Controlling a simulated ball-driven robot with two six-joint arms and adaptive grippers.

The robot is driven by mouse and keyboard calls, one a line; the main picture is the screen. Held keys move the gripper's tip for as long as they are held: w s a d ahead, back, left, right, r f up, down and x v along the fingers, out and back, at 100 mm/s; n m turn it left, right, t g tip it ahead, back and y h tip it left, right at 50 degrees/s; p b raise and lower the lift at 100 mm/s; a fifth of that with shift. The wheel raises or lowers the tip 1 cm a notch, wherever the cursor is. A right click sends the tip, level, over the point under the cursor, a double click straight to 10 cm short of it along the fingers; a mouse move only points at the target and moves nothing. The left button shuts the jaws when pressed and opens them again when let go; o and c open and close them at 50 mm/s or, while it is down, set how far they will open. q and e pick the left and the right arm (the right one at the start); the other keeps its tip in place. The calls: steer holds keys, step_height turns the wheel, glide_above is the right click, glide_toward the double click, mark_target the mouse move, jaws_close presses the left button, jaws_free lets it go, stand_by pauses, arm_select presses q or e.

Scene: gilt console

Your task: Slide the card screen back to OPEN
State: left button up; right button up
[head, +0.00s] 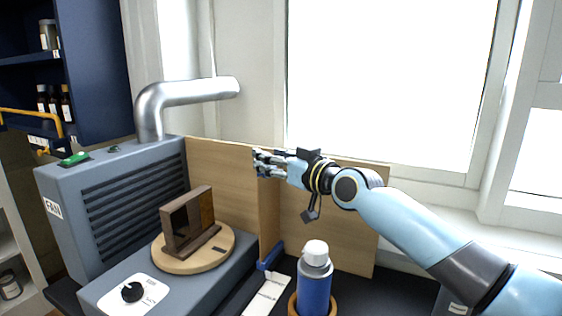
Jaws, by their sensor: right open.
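The card screen (269,222) is a thin upright tan panel, seen nearly edge-on, with a blue foot (270,258) at its bottom. A white label strip (266,296) lies in front of the foot; its words are too small to read. My right gripper (258,163) is open at the top of the screen, its fingers pointing left. I cannot tell whether it touches the screen. My left gripper is not in view.
A grey fan box (110,215) with a bent metal duct stands left. A framed dark piece (190,222) stands on a round wooden turntable (165,262). A blue bottle (314,285) stands in a ring just right of the strip. A wooden backboard (345,225) stands behind.

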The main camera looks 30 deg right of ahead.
steer(key=s, duration=0.6)
steer(key=shift+d, duration=0.45)
steer(key=shift+s, duration=0.1)
